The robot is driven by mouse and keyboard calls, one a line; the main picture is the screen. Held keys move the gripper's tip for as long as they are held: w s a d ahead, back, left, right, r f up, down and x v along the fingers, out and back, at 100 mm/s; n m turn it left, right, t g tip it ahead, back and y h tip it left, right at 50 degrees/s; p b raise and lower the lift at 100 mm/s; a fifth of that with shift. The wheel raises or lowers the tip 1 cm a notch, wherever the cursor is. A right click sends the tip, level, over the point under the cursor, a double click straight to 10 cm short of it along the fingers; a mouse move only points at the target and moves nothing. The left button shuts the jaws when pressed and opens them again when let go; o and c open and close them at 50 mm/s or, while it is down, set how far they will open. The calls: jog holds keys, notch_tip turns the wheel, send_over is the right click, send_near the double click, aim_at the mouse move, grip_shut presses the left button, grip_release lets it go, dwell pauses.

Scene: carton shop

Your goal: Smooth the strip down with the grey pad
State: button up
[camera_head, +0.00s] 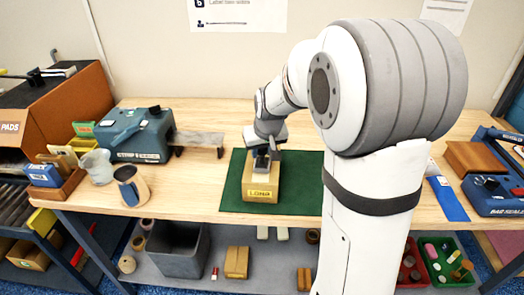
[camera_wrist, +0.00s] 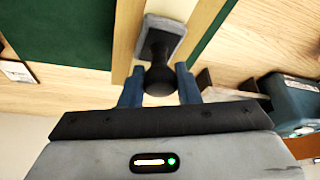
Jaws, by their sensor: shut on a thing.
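A tan carton (camera_head: 261,190) with a yellow label on its front stands on the green mat (camera_head: 302,180) in the head view. My gripper (camera_head: 264,160) is over the carton's top, pointing down. In the wrist view my gripper (camera_wrist: 159,86) has its two blue fingers on either side of the black knob of the grey pad (camera_wrist: 172,26), shut on it. The pad is at the carton's top (camera_wrist: 125,45); I cannot tell whether it touches.
A blue-grey machine (camera_head: 135,135) with a flat grey plate (camera_head: 200,140) stands left of the mat. A jug (camera_head: 97,166) and a mug (camera_head: 131,186) are near the front left. A blue machine (camera_head: 492,190) and a brown block (camera_head: 470,157) are at the right. Bare bench lies left of the mat.

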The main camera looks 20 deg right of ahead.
jog(key=shift+w+d, duration=0.1)
jog(key=shift+w+d, duration=0.2)
jog(key=shift+w, duration=0.3)
jog(key=shift+w+d, duration=0.15)
jog(key=shift+w, duration=0.35)
jog(key=shift+w, duration=0.15)
jog(key=shift+w+d, duration=0.2)
jog(key=shift+w, duration=0.25)
jog(key=shift+w+d, duration=0.2)
jog(key=shift+w, duration=0.25)
jog(key=shift+w+p, duration=0.15)
jog(key=shift+p, duration=0.15)
jog(key=shift+w+d, duration=0.2)
jog(key=shift+w, duration=0.3)
jog(key=shift+w+d, duration=0.2)
jog(key=shift+w, duration=0.3)
jog(key=shift+w+d+f+p, duration=0.1)
jog(key=shift+w+d+p, duration=0.1)
jog(key=shift+w, duration=0.35)
jog(key=shift+w+d+p, duration=0.15)
jog(key=shift+w+d, duration=0.05)
jog(key=shift+w, duration=0.3)
